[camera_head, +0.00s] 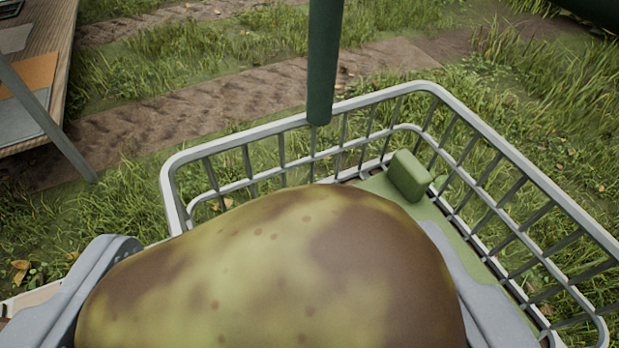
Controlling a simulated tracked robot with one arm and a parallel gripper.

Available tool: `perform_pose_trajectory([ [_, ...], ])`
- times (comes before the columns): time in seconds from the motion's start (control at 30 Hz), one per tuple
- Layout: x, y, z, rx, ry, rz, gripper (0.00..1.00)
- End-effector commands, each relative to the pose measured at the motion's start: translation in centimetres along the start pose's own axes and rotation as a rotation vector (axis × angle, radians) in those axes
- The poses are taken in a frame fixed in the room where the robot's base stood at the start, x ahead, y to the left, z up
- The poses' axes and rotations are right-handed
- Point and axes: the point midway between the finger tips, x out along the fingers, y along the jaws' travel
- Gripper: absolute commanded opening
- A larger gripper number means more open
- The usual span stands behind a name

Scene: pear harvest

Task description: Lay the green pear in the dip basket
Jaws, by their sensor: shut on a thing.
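A large green pear with brown patches and specks (270,270) fills the lower middle of the view. My gripper (275,285) is shut on it, with one grey finger at its left side and one at its right. The pear lies on its side across the fingers. A grey wire basket (535,178) shows behind and to the right of the pear. The pear hides much of the basket's inside, so I cannot tell whether it touches the floor of the basket.
A green block (409,175) sits on a green strip (455,230) inside the basket. A dark green post (323,60) rises at the basket's far rim. A wooden table (45,60) with flat sheets stands at the upper left. Grass and dirt tracks lie around.

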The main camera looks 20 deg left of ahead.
Motion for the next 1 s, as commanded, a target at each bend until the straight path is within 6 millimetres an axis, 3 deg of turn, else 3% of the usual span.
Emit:
perform_pose_trajectory([
  [0.2, 2.4, 0.7, -0.6, 0.0, 0.001, 0.003, 0.44],
  [0.43, 3.1, 0.7, -1.1, -0.001, 0.004, -0.001, 0.44],
  [0.73, 4.5, 0.6, 2.1, 0.001, 0.002, -0.001, 0.44],
  [1.0, 4.4, 0.7, 2.1, 0.0, 0.003, 0.0, 0.44],
])
